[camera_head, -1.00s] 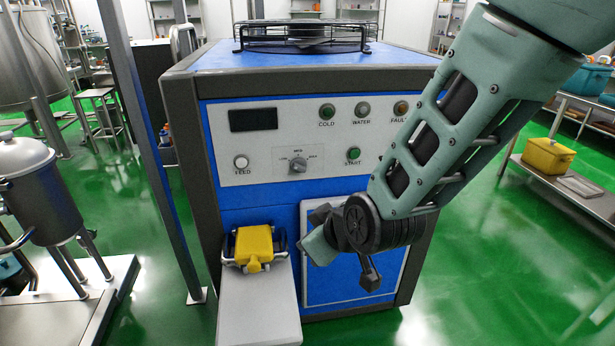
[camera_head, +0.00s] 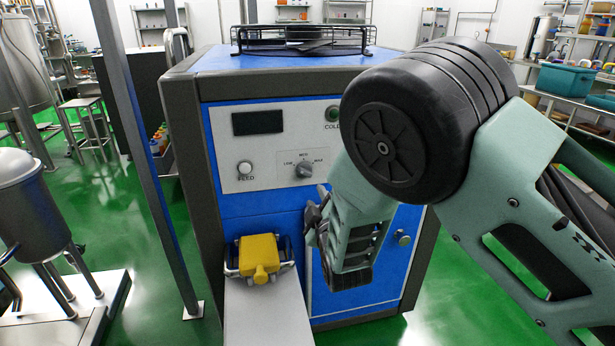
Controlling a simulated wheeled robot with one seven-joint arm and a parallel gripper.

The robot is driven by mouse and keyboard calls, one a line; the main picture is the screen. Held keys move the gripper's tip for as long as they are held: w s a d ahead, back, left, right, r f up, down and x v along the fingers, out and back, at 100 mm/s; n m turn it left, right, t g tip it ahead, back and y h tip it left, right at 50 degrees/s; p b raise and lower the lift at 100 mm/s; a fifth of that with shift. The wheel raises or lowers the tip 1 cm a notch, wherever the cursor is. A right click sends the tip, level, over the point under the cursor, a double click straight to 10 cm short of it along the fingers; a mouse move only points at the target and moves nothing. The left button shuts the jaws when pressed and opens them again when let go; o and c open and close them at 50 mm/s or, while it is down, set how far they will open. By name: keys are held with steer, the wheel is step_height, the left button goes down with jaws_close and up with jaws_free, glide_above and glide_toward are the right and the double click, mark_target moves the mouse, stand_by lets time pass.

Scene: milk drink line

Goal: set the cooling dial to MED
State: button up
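The cooling dial (camera_head: 304,170) is a small grey knob on the pale control panel (camera_head: 265,150) of the blue machine. LOW, MED and MAX are printed around it, left, top and right. I cannot tell for certain which mark its pointer faces. My gripper (camera_head: 316,224) is below the dial, in front of the machine's lower blue front, apart from the dial. Its dark fingers are partly hidden by my wrist, so their opening does not show. My arm covers the right part of the panel.
A white FEED button (camera_head: 245,168) is left of the dial, and a dark display (camera_head: 258,123) is above. A yellow block (camera_head: 259,257) sits at the head of a grey chute (camera_head: 262,312) below the panel. A grey post (camera_head: 150,170) stands to the left.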

mark_target(306, 174)
steer(key=x, duration=1.1)
steer(key=shift+w+p, duration=0.25)
steer(key=shift+p, duration=0.15)
jaws_close()
